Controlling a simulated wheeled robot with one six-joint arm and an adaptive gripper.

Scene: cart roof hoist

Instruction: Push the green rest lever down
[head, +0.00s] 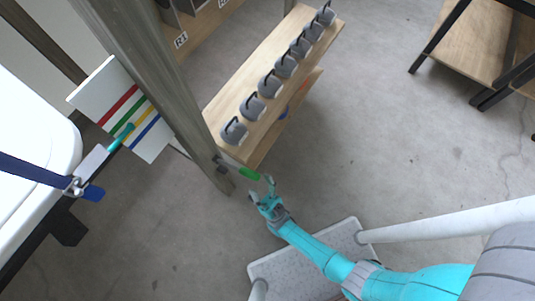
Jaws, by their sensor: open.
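The green rest lever (249,173) sticks out from the lower part of a grey metal post in the head view, left of centre. It is a short bar with a green end, on a thin arm that runs to the post. My gripper (262,190) is open at the end of my teal arm, just below and right of the green end. One finger looks close to the lever tip; I cannot tell whether they touch. Nothing is held between the fingers.
A wooden shelf (225,110) with several grey kettlebell-like weights (268,86) stands behind the lever. A white board with coloured stripes (128,110) is on the post's left, near a teal-handled pointer and blue strap (35,170). Open concrete floor (400,140) lies right.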

